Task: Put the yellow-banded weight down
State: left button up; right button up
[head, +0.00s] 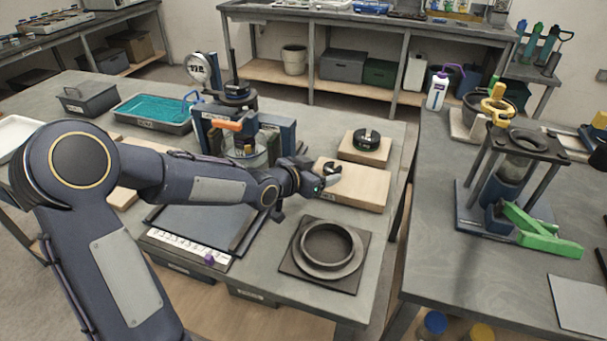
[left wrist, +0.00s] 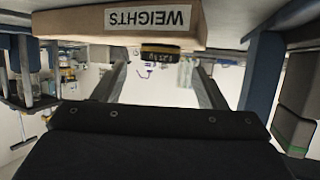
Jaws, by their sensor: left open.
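The yellow-banded weight (left wrist: 160,53) is a small dark disc with a yellow band. In the left wrist view, which is upside down, it rests on the wooden block labelled WEIGHTS (left wrist: 75,25). In the head view the wooden block (head: 362,190) lies at the gripper's tip; the weight is hard to make out there. My left gripper (head: 330,174) is open at the block's left side. In the left wrist view its two fingers (left wrist: 160,76) stand apart, with the weight between them in the picture, near or just past the tips. My right gripper is not in view.
A dark green-ringed weight (head: 367,138) sits on a smaller block behind. A dark ring on a square plate (head: 326,252) lies in front. A lever frame with an orange handle (head: 228,125) stands behind my arm. A second frame with a green lever (head: 540,232) stands on the right table.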

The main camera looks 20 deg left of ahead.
pick_arm(q)
jog(key=s+a+r+n+g+y+p, duration=0.15)
jog(key=s+a, duration=0.25)
jog(key=s, duration=0.5)
jog(key=s+a+r+n+g+y+p, duration=0.1)
jog(key=s+a+r+n+g+y, duration=0.15)
jog(key=s, duration=0.65)
jog(key=s+d+r+n+g+h+p, duration=0.1)
jog(key=s+d, duration=0.1)
jog(key=s, duration=0.6)
jog(key=s+d+r+n+g+h+p, duration=0.1)
jog(key=s+d, duration=0.1)
jog(key=s, duration=0.6)
jog(key=shift+s+g+h+p, duration=0.15)
jog(key=shift+g+h+p, duration=0.2)
jog(key=shift+g+h, duration=0.05)
jog(key=shift+r, duration=0.1)
